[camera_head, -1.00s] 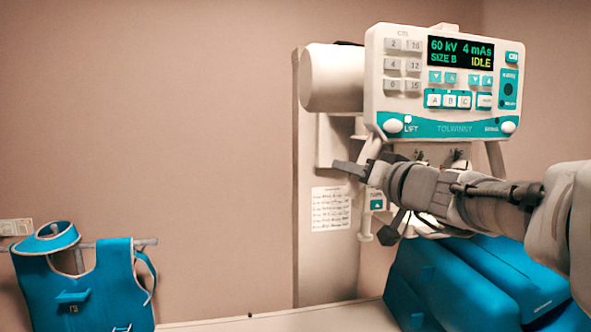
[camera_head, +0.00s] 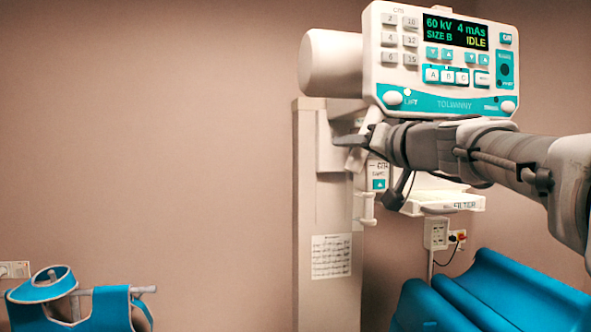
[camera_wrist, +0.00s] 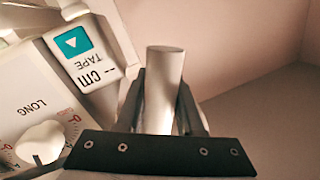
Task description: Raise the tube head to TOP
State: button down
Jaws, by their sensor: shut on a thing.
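The tube head (camera_head: 330,62) is a white cylinder with a control panel (camera_head: 445,72) on its right, above the column's top in the head view. The panel reads 60 kV, 4 mAs, SIZE B, IDLE. A light is lit beside the word LIFT. My gripper (camera_head: 352,140) is just below the panel's left corner. In the wrist view it is shut on a pale round handle (camera_wrist: 163,75), with a dark finger on each side. A tape unit (camera_head: 378,178) with a teal arrow hangs below the gripper. My arm hides part of the underside.
The pale column (camera_head: 310,200) stands behind, with a printed sheet (camera_head: 331,257) on it. A filter tray (camera_head: 455,201) and wall sockets (camera_head: 437,234) are at right. Blue cushions (camera_head: 490,292) lie lower right. A blue apron (camera_head: 105,310) hangs lower left. The left wall area is clear.

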notch_tip(320, 180, up, 3)
jog(key=shift+r+p, duration=0.1)
jog(key=shift+p, duration=0.35)
jog(key=c, duration=0.8)
grip_release()
jog(key=shift+c, duration=0.2)
jog(key=b+v, duration=0.5)
jog(key=v, duration=1.2)
jog(key=shift+s, duration=0.15)
jog(key=shift+d, duration=0.15)
